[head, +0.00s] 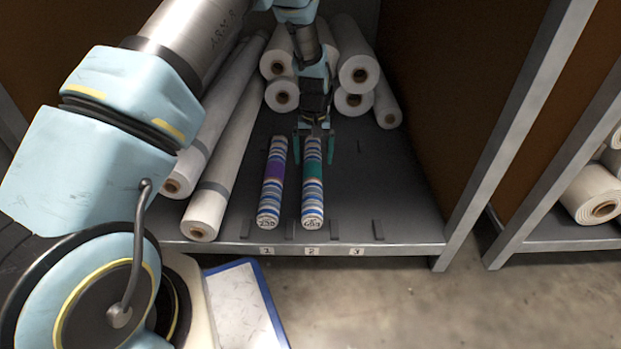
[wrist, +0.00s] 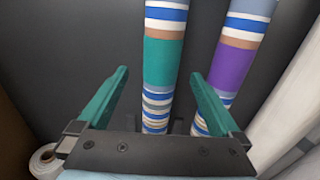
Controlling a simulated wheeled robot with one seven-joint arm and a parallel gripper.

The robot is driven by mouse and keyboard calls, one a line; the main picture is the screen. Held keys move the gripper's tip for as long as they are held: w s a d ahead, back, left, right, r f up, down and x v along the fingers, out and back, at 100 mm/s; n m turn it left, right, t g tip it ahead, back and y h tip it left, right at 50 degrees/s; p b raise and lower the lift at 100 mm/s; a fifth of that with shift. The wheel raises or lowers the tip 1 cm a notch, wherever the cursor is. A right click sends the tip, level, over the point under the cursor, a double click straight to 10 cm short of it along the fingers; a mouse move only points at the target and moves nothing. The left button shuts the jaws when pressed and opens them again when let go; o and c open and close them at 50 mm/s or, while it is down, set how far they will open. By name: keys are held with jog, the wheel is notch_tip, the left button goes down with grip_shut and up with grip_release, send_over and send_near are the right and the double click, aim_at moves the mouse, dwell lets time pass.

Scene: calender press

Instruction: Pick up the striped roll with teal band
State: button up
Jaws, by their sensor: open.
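The striped roll with the teal band (head: 312,190) lies on the dark shelf, its end facing out above label 2. Its teal band also shows in the wrist view (wrist: 163,62), between my two fingers. My gripper (head: 314,132) is at the far end of this roll in the head view. Its teal fingers stand open, one on each side of the roll's line in the wrist view (wrist: 158,80). I cannot tell how far above the roll they are. A similar striped roll with a purple band (head: 273,185) lies just to the left in the head view.
Long white rolls (head: 225,165) lie along the shelf's left side. Several white rolls (head: 358,74) are stacked at the back. The shelf (head: 395,190) is bare to the right, with low stops near its front edge. A metal upright (head: 505,125) bounds the right side.

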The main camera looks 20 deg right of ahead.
aim_at(313, 169)
jog(key=f+b, duration=0.2)
jog(key=f, duration=0.1)
jog(key=f+b, duration=0.2)
jog(key=f, duration=0.2)
jog(key=shift+s+a, duration=0.15)
jog(key=shift+a, duration=0.05)
jog(key=shift+c, duration=0.4)
grip_shut()
